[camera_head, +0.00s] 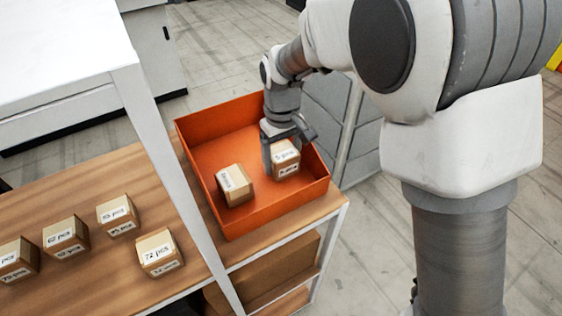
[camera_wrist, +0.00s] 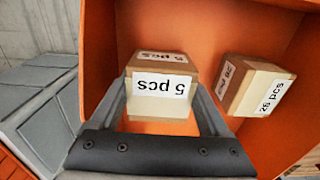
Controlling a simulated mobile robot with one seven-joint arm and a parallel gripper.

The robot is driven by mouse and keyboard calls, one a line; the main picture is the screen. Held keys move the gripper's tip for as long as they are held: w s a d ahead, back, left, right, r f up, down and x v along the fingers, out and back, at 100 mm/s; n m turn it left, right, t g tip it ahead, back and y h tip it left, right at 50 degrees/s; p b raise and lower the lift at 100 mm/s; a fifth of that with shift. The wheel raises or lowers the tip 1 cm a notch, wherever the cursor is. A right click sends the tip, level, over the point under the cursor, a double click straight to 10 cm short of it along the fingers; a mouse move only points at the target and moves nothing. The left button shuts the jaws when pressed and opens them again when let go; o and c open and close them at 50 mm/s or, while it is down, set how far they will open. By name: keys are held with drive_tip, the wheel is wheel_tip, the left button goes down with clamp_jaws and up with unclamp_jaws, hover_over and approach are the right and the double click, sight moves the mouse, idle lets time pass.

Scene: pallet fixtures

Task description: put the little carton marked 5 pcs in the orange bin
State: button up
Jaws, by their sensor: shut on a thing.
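The little carton marked 5 pcs (camera_wrist: 160,88) is a small brown box with white labels. It also shows in the head view (camera_head: 286,160), inside the orange bin (camera_head: 205,131) toward its right side. My gripper (camera_head: 283,138) reaches down into the bin and is shut on this carton. In the wrist view its two fingers (camera_wrist: 160,112) lie on either side of the carton. Whether the carton touches the bin floor I cannot tell. The orange walls (camera_wrist: 98,45) surround it in the wrist view.
Another carton, marked 26 pcs (camera_wrist: 252,87), sits in the bin beside the held one; it also shows in the head view (camera_head: 235,185). Several cartons, one marked 72 pcs (camera_head: 158,251), stand on the wooden shelf left of a white post (camera_head: 180,190).

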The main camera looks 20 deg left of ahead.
sight(282, 151)
drive_tip(key=shift+f, duration=0.9)
drive_tip(key=o, duration=1.4)
drive_tip(key=shift+c, duration=0.2)
wheel_tip(282, 151, up, 12)
drive_tip(key=shift+r, duration=0.15)
